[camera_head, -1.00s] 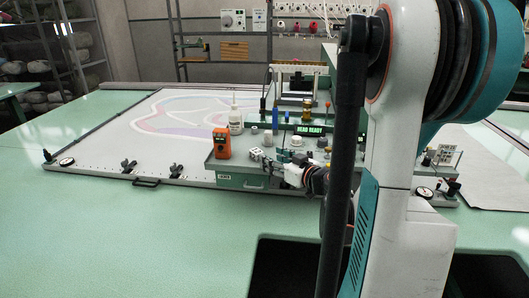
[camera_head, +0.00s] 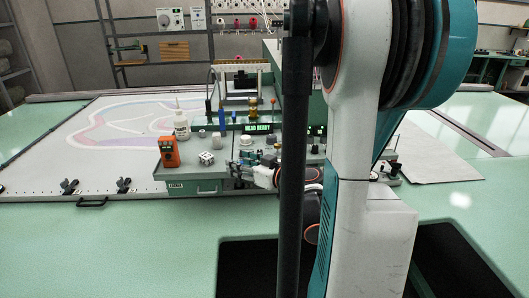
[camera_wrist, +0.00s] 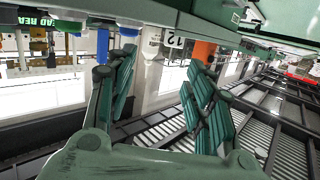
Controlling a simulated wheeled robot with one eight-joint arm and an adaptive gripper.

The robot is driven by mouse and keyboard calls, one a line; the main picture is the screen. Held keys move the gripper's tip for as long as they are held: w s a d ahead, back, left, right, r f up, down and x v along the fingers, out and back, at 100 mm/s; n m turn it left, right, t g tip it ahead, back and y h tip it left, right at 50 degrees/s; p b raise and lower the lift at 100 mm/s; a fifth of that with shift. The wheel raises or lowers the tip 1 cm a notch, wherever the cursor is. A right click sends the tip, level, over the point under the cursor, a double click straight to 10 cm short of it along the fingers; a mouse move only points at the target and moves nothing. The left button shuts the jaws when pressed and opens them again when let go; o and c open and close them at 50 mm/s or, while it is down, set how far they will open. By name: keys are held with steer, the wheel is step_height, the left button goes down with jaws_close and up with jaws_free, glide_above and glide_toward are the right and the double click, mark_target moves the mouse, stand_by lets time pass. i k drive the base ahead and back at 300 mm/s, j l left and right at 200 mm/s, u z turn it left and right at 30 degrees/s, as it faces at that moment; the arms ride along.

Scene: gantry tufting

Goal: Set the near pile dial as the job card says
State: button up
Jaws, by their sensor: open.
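My gripper (camera_head: 236,169) is at the front edge of the green tufting head console (camera_head: 205,186), right of a white dice-like cube (camera_head: 206,157). In the wrist view the gripper (camera_wrist: 160,72) has its two fingers apart. A pale cylinder shows between and beyond them; I cannot tell whether anything touches it. Several knobs stand on the console, among them a pale round one (camera_head: 245,141) behind my gripper. I cannot tell which is the near pile dial. No job card is readable. My own arm hides part of the console's right side.
An orange device (camera_head: 168,151), a white bottle (camera_head: 181,124) and a lit green display (camera_head: 259,127) are on the console. The display also shows in the wrist view (camera_wrist: 28,22). The framed cloth (camera_head: 75,165) lies left. The green table front (camera_head: 90,250) is clear.

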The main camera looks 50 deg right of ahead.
mark_target(272, 139)
steer(key=z, duration=1.3)
